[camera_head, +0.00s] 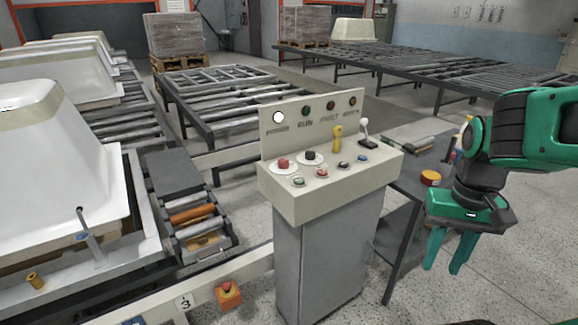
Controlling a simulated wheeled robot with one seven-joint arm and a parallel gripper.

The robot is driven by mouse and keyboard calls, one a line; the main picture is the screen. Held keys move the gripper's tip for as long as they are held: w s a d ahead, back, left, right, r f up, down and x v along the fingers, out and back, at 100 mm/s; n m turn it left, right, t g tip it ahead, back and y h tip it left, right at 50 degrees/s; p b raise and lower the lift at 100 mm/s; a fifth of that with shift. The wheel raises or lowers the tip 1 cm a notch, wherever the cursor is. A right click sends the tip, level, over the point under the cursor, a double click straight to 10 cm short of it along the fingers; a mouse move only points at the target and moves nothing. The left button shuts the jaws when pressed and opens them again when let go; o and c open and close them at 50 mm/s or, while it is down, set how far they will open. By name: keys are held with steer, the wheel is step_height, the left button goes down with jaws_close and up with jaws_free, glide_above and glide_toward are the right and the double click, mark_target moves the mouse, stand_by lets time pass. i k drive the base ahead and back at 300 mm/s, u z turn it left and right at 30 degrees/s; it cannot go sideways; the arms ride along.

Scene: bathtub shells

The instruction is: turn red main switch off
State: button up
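A beige control console (330,190) on a grey pedestal stands in the middle. At the left of its sloped top is a red knob (283,163) on a white round plate. Beside it is a black knob (311,156) on a similar plate. A yellow lever (337,138) stands further right. My green gripper (442,270) hangs right of the console, fingers down, apart and empty, touching nothing.
A white-tipped lever (364,129) rises at the console's right, with several small buttons along its front. A dark table (415,165) with tools and an orange tape roll (431,178) stands behind my gripper. White tub shells (60,180) and roller conveyors (225,95) fill the left and back.

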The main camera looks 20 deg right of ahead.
mark_target(283, 164)
steer(key=z, duration=0.05)
steer(key=k, duration=0.25)
steer(key=u, duration=0.25)
steer(key=i, duration=1.15)
steer(key=z, duration=0.25)
